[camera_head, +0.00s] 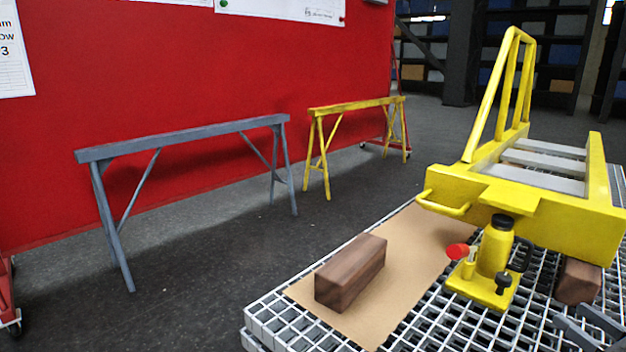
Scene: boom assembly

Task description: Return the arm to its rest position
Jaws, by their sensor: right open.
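My right gripper (571,314) shows at the bottom right corner, its two grey fingers apart and nothing visible between them. It is over the metal grating, in front of a wooden block (577,281) beneath the yellow boom frame (535,213). The rest of my right arm is out of the picture. My left gripper is not in view. I cannot tell whether the jack touches the frame.
A second wooden block (350,272) lies on a brown sheet (420,245) on the grating table (262,326). A grey trestle (190,139) and a yellow trestle (355,106) stand by the red wall (200,60).

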